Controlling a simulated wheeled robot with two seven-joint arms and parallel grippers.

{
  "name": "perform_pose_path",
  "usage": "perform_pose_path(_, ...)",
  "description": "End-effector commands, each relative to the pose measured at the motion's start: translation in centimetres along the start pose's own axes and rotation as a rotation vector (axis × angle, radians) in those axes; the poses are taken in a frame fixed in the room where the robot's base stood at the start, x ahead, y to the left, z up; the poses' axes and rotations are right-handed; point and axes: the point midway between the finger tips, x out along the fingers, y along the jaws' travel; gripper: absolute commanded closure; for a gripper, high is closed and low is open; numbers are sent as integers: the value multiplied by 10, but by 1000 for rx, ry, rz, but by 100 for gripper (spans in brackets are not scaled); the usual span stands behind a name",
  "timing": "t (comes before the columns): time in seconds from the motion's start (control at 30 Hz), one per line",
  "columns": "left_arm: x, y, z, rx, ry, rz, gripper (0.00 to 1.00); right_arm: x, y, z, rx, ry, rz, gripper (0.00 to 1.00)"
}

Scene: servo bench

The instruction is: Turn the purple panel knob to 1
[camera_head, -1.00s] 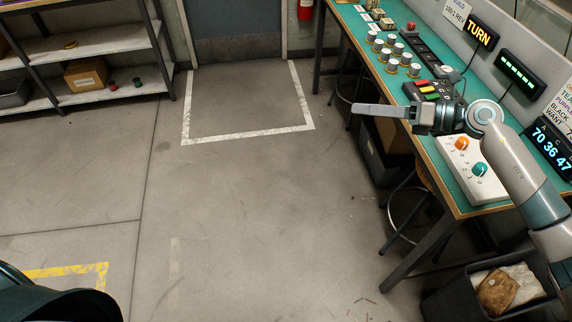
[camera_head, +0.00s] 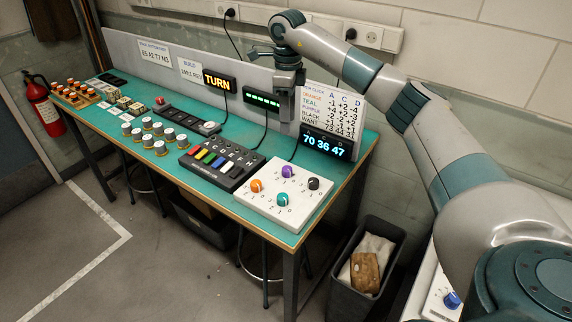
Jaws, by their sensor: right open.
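The purple knob (camera_head: 288,171) sits at the back of a white panel (camera_head: 262,204) near the bench's right end. The same panel has an orange knob (camera_head: 256,186), a teal knob (camera_head: 282,200) and a black knob (camera_head: 313,183). Small numerals surround the knobs; I cannot tell where the purple pointer stands. My right gripper (camera_head: 287,126) points down, open and empty, just above the purple knob in the picture and apart from it. My left gripper is out of view.
A display (camera_head: 327,145) reads 70 36 47 below a chart (camera_head: 333,108). A TURN sign (camera_head: 219,82) is lit. A keypad with coloured buttons (camera_head: 221,164) lies left of the panel. Several pale-topped jars (camera_head: 158,135) stand farther left. A bin (camera_head: 365,268) stands on the floor.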

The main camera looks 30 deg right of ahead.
Motion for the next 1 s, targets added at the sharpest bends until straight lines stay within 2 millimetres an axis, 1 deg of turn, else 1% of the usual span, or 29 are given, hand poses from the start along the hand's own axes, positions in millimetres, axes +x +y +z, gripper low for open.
perform_pose_path(0.27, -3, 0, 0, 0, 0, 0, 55, 6, 0, 1, -1, -2, 1, 54)
perform_pose_path(0.47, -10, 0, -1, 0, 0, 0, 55, 24, 1, 0, -1, 0, 2, 54)
perform_pose_path(0.67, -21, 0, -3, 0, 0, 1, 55, 56, 1, 0, -1, 0, 3, 54)
perform_pose_path(1.0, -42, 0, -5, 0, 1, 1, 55, 117, 2, 1, -1, 0, 4, 54)
